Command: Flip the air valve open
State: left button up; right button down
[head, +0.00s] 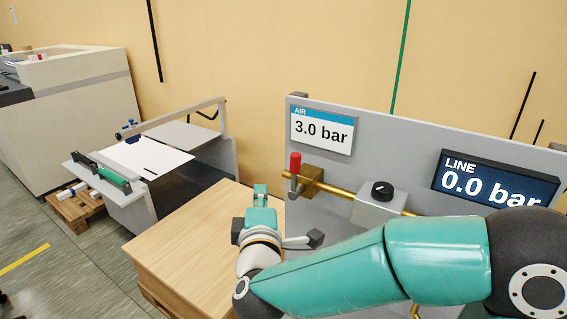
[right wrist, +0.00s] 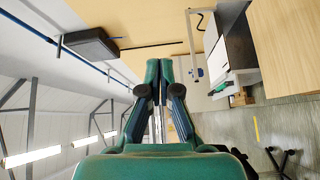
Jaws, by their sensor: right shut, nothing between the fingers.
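The air valve is a brass body (head: 312,181) on a horizontal brass pipe, fixed to the grey panel. Its red-gripped lever (head: 295,163) stands upright, across the pipe. My right gripper (head: 260,190) is shut and empty, to the left of the valve and a little lower in the picture, apart from the lever. In the right wrist view its fingertips (right wrist: 158,64) meet with nothing between them, and the valve is not seen there. The AIR sign (head: 321,131) reads 3.0 bar and the LINE display (head: 494,181) reads 0.0 bar. My left gripper is not in view.
A grey regulator box with a black knob (head: 382,191) sits on the pipe right of the valve. The grey panel (head: 400,131) stands behind. A wooden tabletop (head: 185,250) lies below and left of my gripper. A sheet feeder (head: 138,160) stands farther left.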

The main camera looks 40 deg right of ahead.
jog(key=shift+s+d+r+h, duration=0.2)
jog(key=shift+s+r, duration=0.05)
jog(key=shift+r, duration=0.2)
jog(key=shift+s+d+r+h, duration=0.2)
jog(key=shift+r, duration=0.2)
jog(key=p+x, duration=0.2)
jog(key=x, duration=0.8)
jog(key=s+d, duration=0.2)
jog(key=s, duration=0.1)
jog(key=shift+d+f, duration=0.15)
jog(key=shift+d, duration=0.1)
jog(key=shift+a, duration=0.1)
